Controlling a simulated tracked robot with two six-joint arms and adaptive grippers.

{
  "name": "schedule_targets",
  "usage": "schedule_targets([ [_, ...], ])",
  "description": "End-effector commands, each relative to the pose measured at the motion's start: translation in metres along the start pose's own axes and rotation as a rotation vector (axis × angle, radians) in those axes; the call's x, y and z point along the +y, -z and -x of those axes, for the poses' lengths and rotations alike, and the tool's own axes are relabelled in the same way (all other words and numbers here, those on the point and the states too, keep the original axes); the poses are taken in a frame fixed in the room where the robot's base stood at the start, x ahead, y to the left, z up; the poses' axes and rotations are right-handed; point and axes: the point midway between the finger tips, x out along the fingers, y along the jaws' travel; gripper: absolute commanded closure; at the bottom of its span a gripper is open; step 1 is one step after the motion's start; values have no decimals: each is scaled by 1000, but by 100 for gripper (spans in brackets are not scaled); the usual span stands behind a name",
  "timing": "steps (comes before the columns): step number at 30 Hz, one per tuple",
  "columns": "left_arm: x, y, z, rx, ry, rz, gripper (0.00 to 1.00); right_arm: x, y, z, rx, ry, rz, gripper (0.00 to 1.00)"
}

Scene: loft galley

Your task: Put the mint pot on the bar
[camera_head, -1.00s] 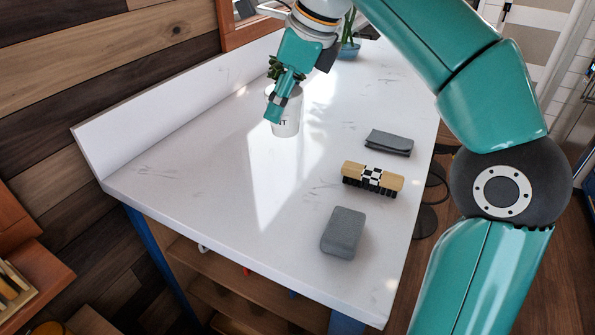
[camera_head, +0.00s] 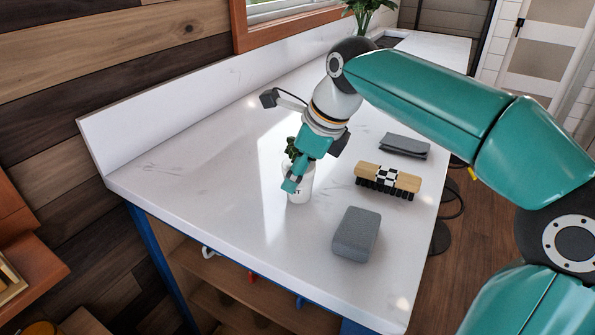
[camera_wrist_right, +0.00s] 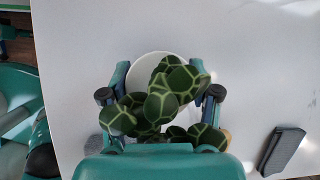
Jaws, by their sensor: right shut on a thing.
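The mint pot (camera_head: 302,188) is a white pot with dark lettering and green leaves on top. It is upright over the white counter's (camera_head: 220,190) left-middle part. I cannot tell whether its base touches the surface. My right gripper (camera_head: 292,184) is shut on it, with teal fingers at its sides, hiding part of the pot. In the right wrist view, the patterned green leaves (camera_wrist_right: 160,103) cover most of the pot, and its white rim (camera_wrist_right: 146,64) shows between the fingers. My left gripper is not in view.
On the counter's right side lie a grey sponge-like block (camera_head: 356,234), a wooden brush (camera_head: 404,180) with a checkered band and a folded grey cloth (camera_head: 404,145). A raised backsplash (camera_head: 170,115) runs along the left. The counter's front-left area is clear.

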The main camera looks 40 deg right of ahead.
Motion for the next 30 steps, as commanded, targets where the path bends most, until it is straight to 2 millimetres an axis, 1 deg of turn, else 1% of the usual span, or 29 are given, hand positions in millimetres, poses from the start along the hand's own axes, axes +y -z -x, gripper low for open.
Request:
schedule_targets([
  [5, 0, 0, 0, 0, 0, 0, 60, 0, 0, 1, -2, 1, 0, 83],
  [8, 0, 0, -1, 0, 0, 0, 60, 0, 1, -1, -1, 1, -1, 83],
  [9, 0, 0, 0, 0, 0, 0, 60, 0, 0, -1, 0, 0, 0, 32],
  [11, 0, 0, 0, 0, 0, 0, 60, 0, 0, -1, 0, 0, 0, 22],
  [12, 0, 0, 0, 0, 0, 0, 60, 0, 0, -1, 0, 0, -1, 15],
  [13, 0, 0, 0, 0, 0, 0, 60, 0, 0, -1, 0, 0, -1, 13],
  [23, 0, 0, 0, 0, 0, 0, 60, 0, 0, 1, 0, 0, 0, 13],
  [26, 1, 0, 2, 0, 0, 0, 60, 0, -1, 6, -2, 1, 0, 13],
  [29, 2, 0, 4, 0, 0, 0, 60, -1, -2, 18, -3, 2, 0, 13],
  [30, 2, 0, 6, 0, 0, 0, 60, -1, -2, 25, -3, 2, 0, 13],
])
